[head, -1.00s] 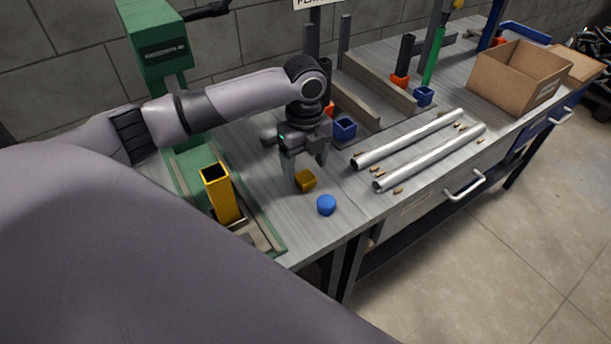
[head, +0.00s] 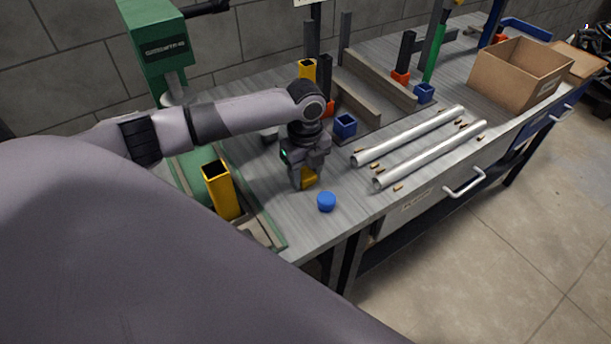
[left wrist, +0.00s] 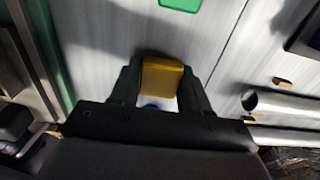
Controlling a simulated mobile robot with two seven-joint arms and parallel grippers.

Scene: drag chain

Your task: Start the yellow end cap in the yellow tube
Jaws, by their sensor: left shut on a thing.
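The yellow end cap (head: 309,178) is between the fingers of my left gripper (head: 304,184), which is shut on it at the worktable. In the left wrist view the cap (left wrist: 161,77) sits between both fingertips. Whether it still touches the table is hard to tell. The yellow tube (head: 221,190) stands upright in the green press at the left, its open square end facing up. It is to the left of my left gripper and apart from it. My right gripper is not in view.
A blue round cap (head: 326,202) lies just in front of the gripper. Two metal pipes (head: 430,155) with small brass pieces lie to the right. A blue square holder (head: 345,126) and another yellow piece (head: 307,69) stand behind. A cardboard box (head: 520,75) is far right.

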